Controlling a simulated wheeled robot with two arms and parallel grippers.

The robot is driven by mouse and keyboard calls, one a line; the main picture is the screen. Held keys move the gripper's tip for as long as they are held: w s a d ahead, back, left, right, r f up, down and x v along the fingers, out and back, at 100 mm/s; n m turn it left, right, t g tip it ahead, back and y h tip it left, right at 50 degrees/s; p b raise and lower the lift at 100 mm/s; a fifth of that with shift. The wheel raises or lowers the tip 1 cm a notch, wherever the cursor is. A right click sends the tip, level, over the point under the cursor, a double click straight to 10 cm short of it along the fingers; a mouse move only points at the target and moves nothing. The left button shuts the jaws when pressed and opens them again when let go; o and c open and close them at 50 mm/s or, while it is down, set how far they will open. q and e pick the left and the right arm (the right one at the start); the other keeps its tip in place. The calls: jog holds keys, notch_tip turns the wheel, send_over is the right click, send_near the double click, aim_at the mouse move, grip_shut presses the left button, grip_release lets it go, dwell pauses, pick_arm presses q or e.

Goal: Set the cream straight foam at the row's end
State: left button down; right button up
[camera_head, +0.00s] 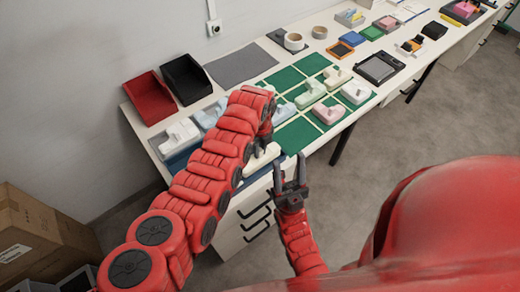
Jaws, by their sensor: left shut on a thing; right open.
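A cream foam piece (262,160) shows near the table's front edge, partly covered by my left arm. My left gripper (266,142) is directly above it and shut on it; the fingers are mostly hidden. I cannot tell whether the foam touches the surface below. My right gripper (290,172) is open and empty, just in front of the table edge.
A white foam piece (178,138) and a light blue one (208,116) lie left of my arm. A red bin (150,98) and a black bin (186,78) stand at the back left. A grey mat (240,65) is bare. A black tablet-like device (379,67) lies right.

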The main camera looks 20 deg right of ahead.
pick_arm(q)
jog(key=shift+f+b, duration=1.55)
jog(key=shift+f, duration=0.4)
jog(key=c, duration=0.7)
grip_release()
jog(key=shift+r, duration=0.1)
notch_tip(320, 180, up, 17)
jog(key=b, duration=0.3)
jog(key=shift+r, duration=0.2)
